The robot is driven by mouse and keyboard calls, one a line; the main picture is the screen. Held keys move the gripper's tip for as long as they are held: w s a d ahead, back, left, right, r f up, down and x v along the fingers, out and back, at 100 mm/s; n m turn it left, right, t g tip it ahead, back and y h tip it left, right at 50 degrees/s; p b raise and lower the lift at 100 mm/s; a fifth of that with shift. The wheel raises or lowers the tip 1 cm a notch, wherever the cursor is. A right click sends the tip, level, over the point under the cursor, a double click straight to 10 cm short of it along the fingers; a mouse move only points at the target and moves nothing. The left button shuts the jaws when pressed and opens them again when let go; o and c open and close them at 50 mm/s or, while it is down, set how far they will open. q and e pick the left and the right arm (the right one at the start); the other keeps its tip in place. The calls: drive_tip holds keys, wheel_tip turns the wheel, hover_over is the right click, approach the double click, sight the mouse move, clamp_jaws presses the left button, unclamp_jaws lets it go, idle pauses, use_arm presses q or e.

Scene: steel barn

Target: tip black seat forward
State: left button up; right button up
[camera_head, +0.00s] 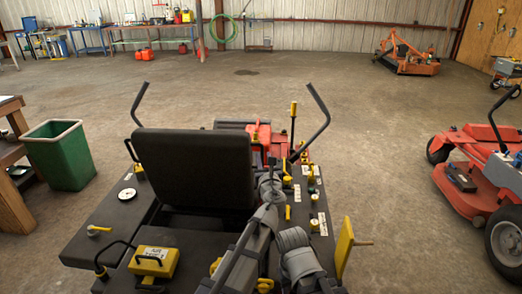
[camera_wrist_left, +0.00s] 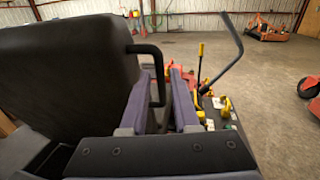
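The black seat (camera_head: 195,168) is upright on the mower, its broad padded back facing me in the head view. It fills the left side of the left wrist view (camera_wrist_left: 65,70). A black bar (camera_wrist_left: 158,75) projects from its right side. My left gripper (camera_head: 270,178) is at the seat's right side. In the left wrist view its two fingers (camera_wrist_left: 166,100) are apart, with the bar showing between or just beyond them; contact cannot be told. My grey arm links hide part of the mower deck. My right gripper is not seen.
Two bent control levers (camera_head: 317,112) rise beyond the seat, one on each side. A yellow-handled lever (camera_head: 293,118) stands near the right one. A green bin (camera_head: 62,155) is at left, another red mower (camera_head: 480,170) at right. Open concrete floor lies beyond.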

use_arm(q)
drive_tip(key=shift+w+a, duration=0.25)
drive_tip(key=shift+w, duration=1.05)
drive_tip(key=shift+w+a, duration=0.25)
drive_tip(key=shift+w, duration=1)
drive_tip(key=shift+w+a, duration=0.25)
drive_tip(key=shift+w, duration=1.05)
drive_tip(key=shift+c, duration=0.3)
clamp_jaws()
